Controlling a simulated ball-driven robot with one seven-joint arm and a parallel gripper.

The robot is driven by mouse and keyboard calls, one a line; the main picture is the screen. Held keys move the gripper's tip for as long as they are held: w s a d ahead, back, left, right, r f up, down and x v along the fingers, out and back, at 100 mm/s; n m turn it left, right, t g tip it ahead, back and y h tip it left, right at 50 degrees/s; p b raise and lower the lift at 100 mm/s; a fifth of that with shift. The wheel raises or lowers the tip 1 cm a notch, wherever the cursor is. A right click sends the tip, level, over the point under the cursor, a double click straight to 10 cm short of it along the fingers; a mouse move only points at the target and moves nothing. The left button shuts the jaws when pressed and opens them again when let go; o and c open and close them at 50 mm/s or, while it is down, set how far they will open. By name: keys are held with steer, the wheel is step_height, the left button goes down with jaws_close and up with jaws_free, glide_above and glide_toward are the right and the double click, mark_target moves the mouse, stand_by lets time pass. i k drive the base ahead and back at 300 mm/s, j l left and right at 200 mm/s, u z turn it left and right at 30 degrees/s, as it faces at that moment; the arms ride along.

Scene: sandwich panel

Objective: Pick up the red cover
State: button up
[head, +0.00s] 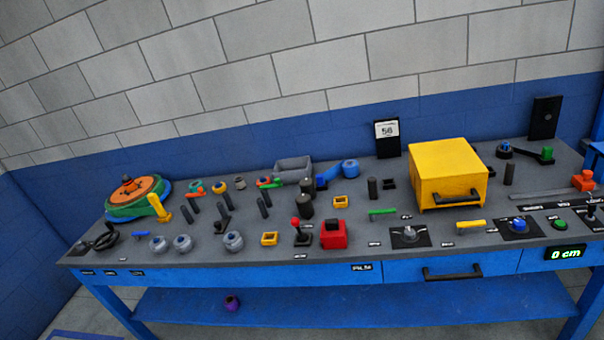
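A red block-like piece (333,234), which looks like the red cover, sits near the front edge of the grey tabletop, a little right of the middle. It has a small dark patch on its upper face. A black joystick with a red knob (296,223) stands just to its left. I cannot tell whether the two touch. My gripper is not in view, so whether it is open or shut does not show.
The blue workbench (250,278) is crowded. A yellow box (448,174) with a black handle stands right of centre, and a grey bin (293,168) at the back. An orange-red part (583,180) is far right.

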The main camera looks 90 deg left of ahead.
mark_target(333, 233)
steer(key=u, duration=2.05)
